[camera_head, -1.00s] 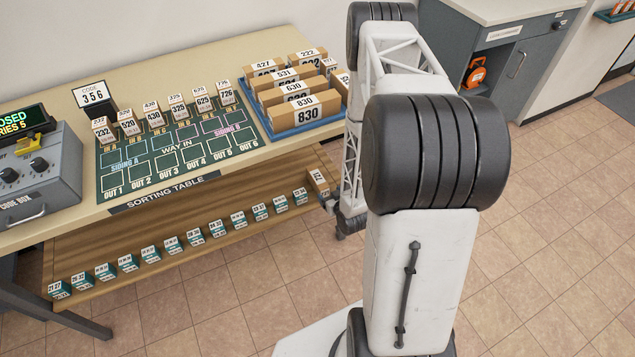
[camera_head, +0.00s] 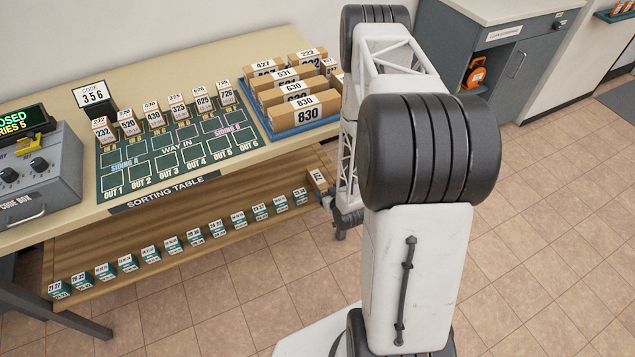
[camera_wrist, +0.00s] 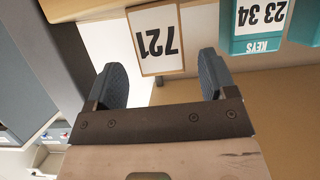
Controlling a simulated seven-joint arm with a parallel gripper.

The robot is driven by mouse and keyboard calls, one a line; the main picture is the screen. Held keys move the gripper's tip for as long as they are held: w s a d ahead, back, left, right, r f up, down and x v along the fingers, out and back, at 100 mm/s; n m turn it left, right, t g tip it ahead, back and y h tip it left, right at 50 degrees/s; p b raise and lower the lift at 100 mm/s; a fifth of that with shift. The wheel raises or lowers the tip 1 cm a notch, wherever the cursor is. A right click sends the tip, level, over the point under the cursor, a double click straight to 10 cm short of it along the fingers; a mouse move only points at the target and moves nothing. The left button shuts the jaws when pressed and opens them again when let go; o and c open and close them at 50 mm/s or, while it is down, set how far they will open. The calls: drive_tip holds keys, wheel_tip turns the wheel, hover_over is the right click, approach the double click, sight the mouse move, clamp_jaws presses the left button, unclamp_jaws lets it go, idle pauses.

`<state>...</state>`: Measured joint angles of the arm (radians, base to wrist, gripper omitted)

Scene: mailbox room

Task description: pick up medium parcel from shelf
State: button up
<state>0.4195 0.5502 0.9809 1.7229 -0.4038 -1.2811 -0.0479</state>
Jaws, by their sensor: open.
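The parcel (camera_head: 317,179) is a small tan box with a white label, at the right end of the lower shelf under the sorting table. In the wrist view its label (camera_wrist: 158,38) reads 721, upside down. My gripper (camera_wrist: 163,77) is open, with its two dark fingers apart and the labelled face in line with the gap between them. The fingertips are near that face; I cannot tell whether they reach past it. In the head view my arm hides most of the gripper beside the shelf's right end.
A teal keys box marked 23 34 (camera_wrist: 259,22) stands to the right of the parcel in the wrist view. Several similar boxes line the lower shelf (camera_head: 160,272). Above, the sorting table (camera_head: 270,165) holds a blue tray (camera_head: 303,128) of parcels. Tiled floor is open at right.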

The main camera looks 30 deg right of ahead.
sight(321, 185)
drive_tip(key=shift+w, duration=0.1)
drive_tip(key=shift+x, duration=2.5)
drive_tip(key=shift+a, duration=0.1)
drive_tip(key=shift+c, duration=0.4)
drive_tip(key=c, duration=1.1)
drive_tip(key=shift+o, duration=0.2)
drive_tip(key=shift+r, duration=0.25)
wheel_tip(321, 185, up, 18)
drive_tip(key=shift+f, duration=0.2)
